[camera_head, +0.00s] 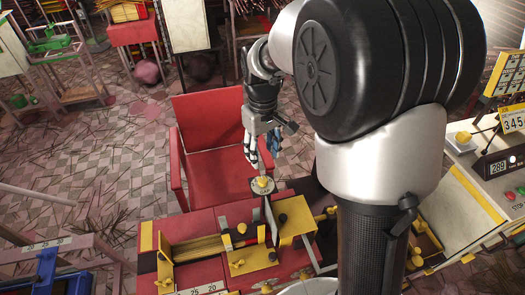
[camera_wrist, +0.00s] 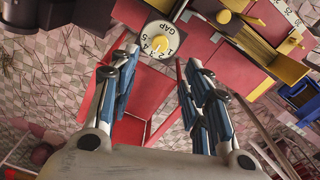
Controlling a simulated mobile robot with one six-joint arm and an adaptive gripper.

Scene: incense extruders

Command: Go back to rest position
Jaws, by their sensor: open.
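My gripper (camera_head: 265,155) hangs in the middle of the head view, above the front edge of a red chair and just behind the red workbench. In the wrist view, my gripper (camera_wrist: 154,92) has its two blue-padded fingers spread wide with nothing between them. A round dial marked GAP (camera_wrist: 162,42), with numbers and a yellow knob, shows just beyond the fingertips. The same dial (camera_head: 263,186) lies right below the fingers in the head view. I cannot tell whether a finger touches it.
The red workbench (camera_head: 196,270) carries yellow fittings and a bundle of sticks. The red chair (camera_head: 205,115) stands behind it. A console with a display (camera_head: 498,166) is at the right, a blue frame (camera_head: 48,275) at the lower left. Tiled floor, strewn with sticks, is open at left.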

